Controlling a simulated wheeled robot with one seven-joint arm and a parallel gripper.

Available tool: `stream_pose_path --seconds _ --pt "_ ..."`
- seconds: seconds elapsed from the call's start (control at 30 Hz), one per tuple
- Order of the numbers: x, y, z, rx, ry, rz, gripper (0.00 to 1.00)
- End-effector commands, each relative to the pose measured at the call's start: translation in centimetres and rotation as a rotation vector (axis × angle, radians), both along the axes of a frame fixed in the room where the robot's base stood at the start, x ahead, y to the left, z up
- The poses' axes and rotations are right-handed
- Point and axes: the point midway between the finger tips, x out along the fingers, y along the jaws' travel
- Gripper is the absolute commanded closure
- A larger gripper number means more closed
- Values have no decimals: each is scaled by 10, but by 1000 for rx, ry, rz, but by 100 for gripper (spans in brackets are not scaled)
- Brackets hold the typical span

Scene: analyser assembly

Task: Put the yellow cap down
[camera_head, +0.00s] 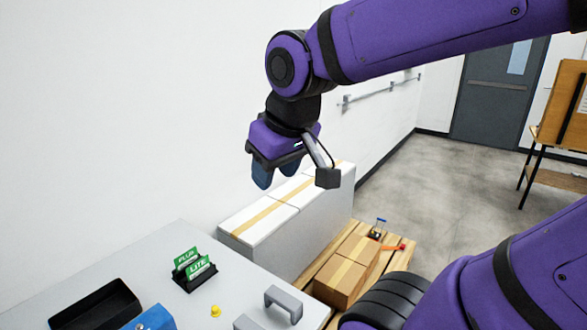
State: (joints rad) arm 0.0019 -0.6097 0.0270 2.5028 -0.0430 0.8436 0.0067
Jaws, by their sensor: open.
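The small yellow cap (215,311) rests on the light grey table top (150,262), near the bottom of the view. My gripper (276,173) hangs high above and behind the cap, in front of the white wall and the tall white boxes. Its two blue fingers are apart, with nothing visible between them. The gripper and the cap are well apart.
A black card holder (194,281) with green cards, a grey handle-shaped part (285,301), a black tray (96,304) and a blue object (150,318) surround the cap. White boxes (270,224) and brown cartons (343,274) on a wooden pallet stand beyond the table.

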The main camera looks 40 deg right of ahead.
Motion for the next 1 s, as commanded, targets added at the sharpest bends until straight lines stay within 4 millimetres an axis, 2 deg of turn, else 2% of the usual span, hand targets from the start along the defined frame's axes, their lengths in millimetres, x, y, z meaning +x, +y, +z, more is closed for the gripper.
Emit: stream_pose_path --seconds 0.1,0.3,1.0 --pt "-21 -1 9 26 -32 -15 55" --pt "-40 0 13 53 -54 -25 55" --pt "-43 0 14 57 -56 -28 55"
